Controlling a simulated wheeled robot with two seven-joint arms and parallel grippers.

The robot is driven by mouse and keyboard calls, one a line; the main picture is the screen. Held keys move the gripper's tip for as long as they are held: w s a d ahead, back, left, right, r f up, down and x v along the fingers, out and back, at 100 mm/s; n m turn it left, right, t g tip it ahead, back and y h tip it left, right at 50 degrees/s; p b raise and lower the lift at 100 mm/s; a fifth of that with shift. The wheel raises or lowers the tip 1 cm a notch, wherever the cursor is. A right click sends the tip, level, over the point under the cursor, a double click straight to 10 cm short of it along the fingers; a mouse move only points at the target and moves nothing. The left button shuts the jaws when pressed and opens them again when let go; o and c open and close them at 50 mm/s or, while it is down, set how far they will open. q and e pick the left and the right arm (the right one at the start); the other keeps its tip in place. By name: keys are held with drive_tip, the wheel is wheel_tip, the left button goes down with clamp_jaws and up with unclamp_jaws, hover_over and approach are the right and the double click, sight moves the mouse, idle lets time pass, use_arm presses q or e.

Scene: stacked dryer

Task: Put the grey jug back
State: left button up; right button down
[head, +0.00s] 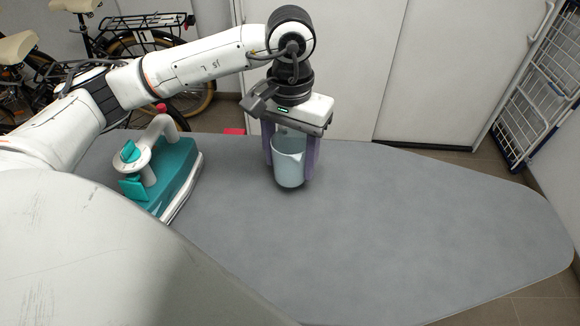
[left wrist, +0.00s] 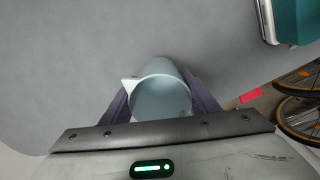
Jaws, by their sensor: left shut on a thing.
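The pale grey jug (head: 289,164) is upright between the fingers of my left gripper (head: 291,155), at the far side of the ironing board. The purple-grey fingers are shut on its two sides. In the left wrist view I look down into the open mouth of the jug (left wrist: 162,98), with its spout to the left and my left gripper's fingers (left wrist: 161,100) on either side. I cannot tell if its base touches the board. My right gripper is not in view.
A teal and white iron (head: 165,165) stands on the ironing board (head: 400,220), left of the jug. The board is clear to the right. Bicycles (head: 140,45) stand behind at the left, and a drying rack (head: 545,95) leans at the far right.

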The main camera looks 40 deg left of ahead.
sight(291, 142)
use_arm(q)
drive_tip(key=shift+f, duration=1.85)
drive_tip(key=o, duration=1.2)
drive_tip(key=shift+r, duration=0.1)
drive_tip(key=shift+o, duration=0.2)
drive_tip(key=shift+r, duration=0.1)
wheel_tip(291, 142, up, 12)
drive_tip(key=shift+r, duration=0.1)
